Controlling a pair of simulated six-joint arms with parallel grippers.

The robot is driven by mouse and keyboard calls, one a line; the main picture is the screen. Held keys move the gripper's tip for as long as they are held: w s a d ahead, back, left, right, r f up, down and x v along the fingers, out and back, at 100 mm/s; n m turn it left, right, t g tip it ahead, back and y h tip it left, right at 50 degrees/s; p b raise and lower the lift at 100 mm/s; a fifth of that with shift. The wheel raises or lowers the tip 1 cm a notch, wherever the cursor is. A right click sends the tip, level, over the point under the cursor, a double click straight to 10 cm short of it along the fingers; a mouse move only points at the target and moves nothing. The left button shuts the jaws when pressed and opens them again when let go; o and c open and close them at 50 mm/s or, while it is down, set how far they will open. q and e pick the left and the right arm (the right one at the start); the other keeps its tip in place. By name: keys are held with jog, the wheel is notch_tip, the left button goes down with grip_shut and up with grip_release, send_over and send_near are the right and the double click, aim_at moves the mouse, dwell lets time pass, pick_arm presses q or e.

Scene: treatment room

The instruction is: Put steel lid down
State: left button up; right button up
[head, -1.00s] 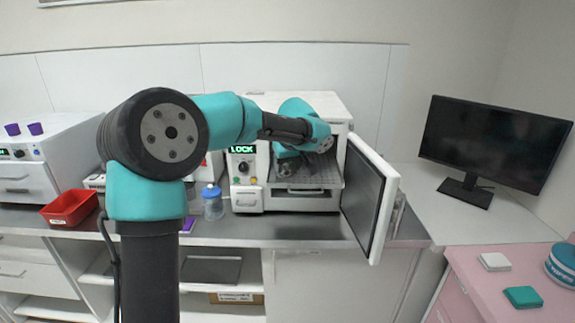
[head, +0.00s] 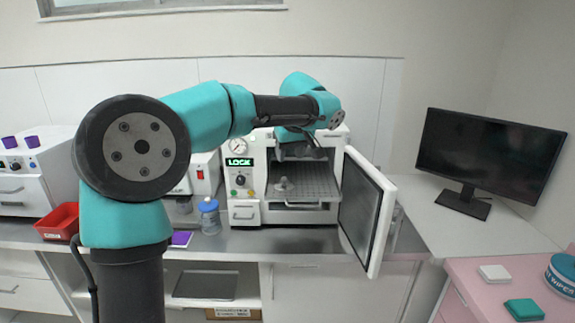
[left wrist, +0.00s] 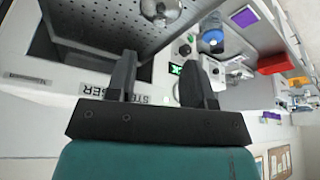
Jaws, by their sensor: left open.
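The steel lid (head: 285,185), a small grey dome with a knob, rests on the perforated tray (head: 318,188) inside the open steriliser (head: 243,211). It also shows at the top edge of the left wrist view (left wrist: 160,10), partly cut off. My left gripper (head: 303,153) is at the upper part of the steriliser opening, above the lid and apart from it. In the left wrist view its two fingers (left wrist: 168,75) are spread with nothing between them. My right gripper is in neither view.
The steriliser door (head: 366,212) stands open to the right of the chamber. A blue-capped bottle (head: 210,217) and a red bin (head: 58,222) stand on the counter to the left. A monitor (head: 490,155) is at right.

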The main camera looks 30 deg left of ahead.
pick_arm(q)
jog(key=shift+v, duration=0.9)
jog(key=shift+f, duration=0.15)
